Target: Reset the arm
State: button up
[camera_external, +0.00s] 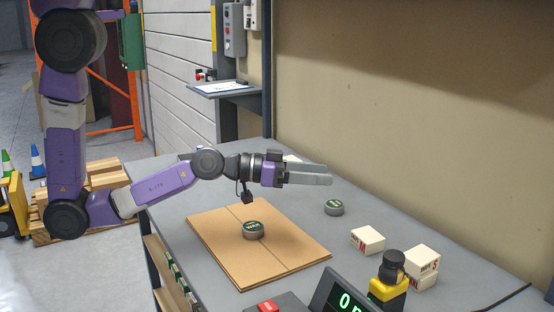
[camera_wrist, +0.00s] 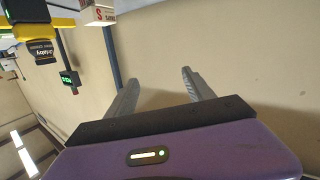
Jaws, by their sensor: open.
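My purple arm reaches in from the left in the external view and stretches level over the grey table (camera_external: 178,191). My gripper (camera_external: 328,175) is open and empty, held above the table and pointing right towards the beige wall. In the wrist view its two grey fingers (camera_wrist: 163,88) stand apart with only wall between them. No object touches the fingers.
A round green-topped tin (camera_external: 253,230) rests on a flat brown cardboard sheet (camera_external: 290,258); another tin (camera_external: 334,208) stands behind it. Several white boxes (camera_external: 368,240) are at right, beside a yellow-and-black device (camera_external: 388,285). A display (camera_external: 345,298) stands at the front edge.

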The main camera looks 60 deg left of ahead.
jog(key=s+a+n+t+y, duration=0.3)
jog(key=s+a+y, duration=0.2)
jog(key=s+a, duration=0.8)
jog(key=s+a+f+g+y, duration=0.1)
jog(key=s+a, duration=0.2)
jog(key=s, duration=0.5)
jog(key=s+a+f+n+g+y, duration=0.1)
jog(key=s+a+y, duration=0.1)
jog(key=s, duration=0.6)
jog(key=shift+s+a+g, duration=0.4)
jog(key=shift+a, duration=0.1)
jog(key=shift+f, duration=0.1)
